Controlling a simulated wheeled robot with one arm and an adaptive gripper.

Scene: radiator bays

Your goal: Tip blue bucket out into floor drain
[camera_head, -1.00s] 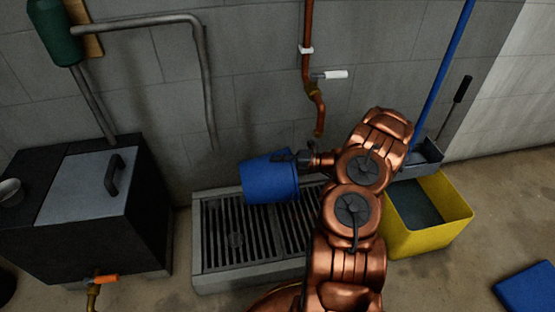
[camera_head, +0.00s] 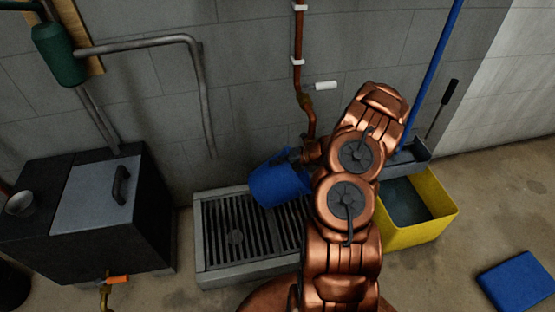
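The blue bucket (camera_head: 279,184) is above the back part of the floor drain, tilted, with its mouth hidden from view. The floor drain (camera_head: 225,272) is a dark slatted grate in a raised grey frame against the wall. My gripper (camera_head: 302,158) is at the bucket's upper right side, below the copper pipe. My arm covers most of the gripper, and its fingers are too small and dark to make out. No water shows coming from the bucket.
A yellow tub (camera_head: 420,226) stands right of my arm with a blue mop pole (camera_head: 433,75) above it. A black box (camera_head: 90,220) with a grey lid stands left of the drain. A copper pipe (camera_head: 298,50) with a white-handled tap runs down the wall. A blue slab (camera_head: 520,283) lies at right.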

